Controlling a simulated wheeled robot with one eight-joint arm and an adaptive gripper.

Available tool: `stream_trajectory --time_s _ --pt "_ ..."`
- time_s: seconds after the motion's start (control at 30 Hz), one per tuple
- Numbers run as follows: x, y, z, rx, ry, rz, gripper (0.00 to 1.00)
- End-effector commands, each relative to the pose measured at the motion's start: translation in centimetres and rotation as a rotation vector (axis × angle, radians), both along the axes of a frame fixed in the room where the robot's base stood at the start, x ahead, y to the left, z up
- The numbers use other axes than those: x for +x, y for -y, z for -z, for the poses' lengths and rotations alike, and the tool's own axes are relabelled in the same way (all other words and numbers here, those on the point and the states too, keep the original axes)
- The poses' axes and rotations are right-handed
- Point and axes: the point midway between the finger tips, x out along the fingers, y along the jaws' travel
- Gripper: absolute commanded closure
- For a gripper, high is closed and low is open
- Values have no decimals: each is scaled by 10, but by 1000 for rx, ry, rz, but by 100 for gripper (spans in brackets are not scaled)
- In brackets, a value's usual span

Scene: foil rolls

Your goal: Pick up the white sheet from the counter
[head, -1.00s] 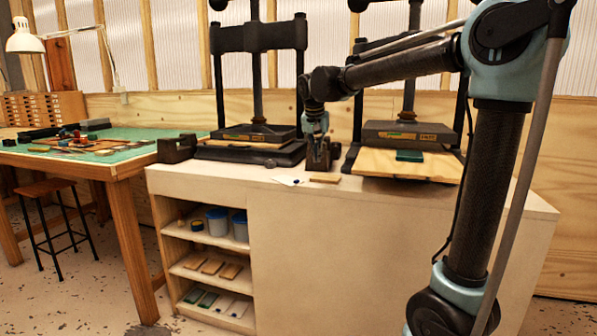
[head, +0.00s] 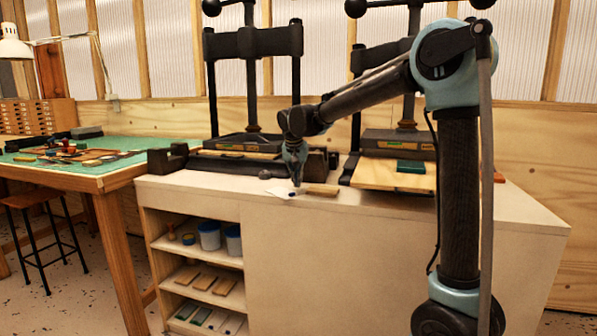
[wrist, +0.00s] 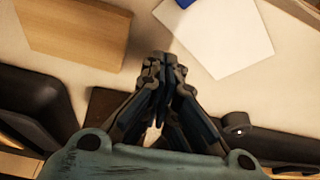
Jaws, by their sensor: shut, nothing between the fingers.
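The white sheet (head: 279,191) lies flat on the pale counter (head: 215,192) near its front edge, below the left press. It shows large in the wrist view (wrist: 222,38), with a dark blue thing (wrist: 187,2) at its far edge, cut off by the frame. My gripper (head: 297,184) points down over the counter, beside the sheet. In the wrist view my gripper (wrist: 164,62) is shut and empty, its fingertips together between the sheet and a wooden block (wrist: 72,30). I cannot tell its exact height above the counter.
The wooden block (head: 321,190) lies right of the sheet. Two black presses stand behind, the left press (head: 253,140) and the right press (head: 398,143), whose board holds a green block (head: 411,166). Shelves (head: 205,284) are below the counter. A green-topped table (head: 110,160) stands left.

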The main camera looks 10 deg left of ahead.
Motion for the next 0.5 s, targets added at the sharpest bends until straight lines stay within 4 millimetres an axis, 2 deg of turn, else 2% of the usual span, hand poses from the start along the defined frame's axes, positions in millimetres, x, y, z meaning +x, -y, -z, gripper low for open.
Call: stream_trajectory --time_s 0.03,0.13,0.3,0.5 --pt "3 0 9 0 0 0 100" --pt "-15 -1 7 1 0 -3 100" --pt "-32 0 6 0 0 -2 100" --pt "-38 0 6 1 0 0 100"
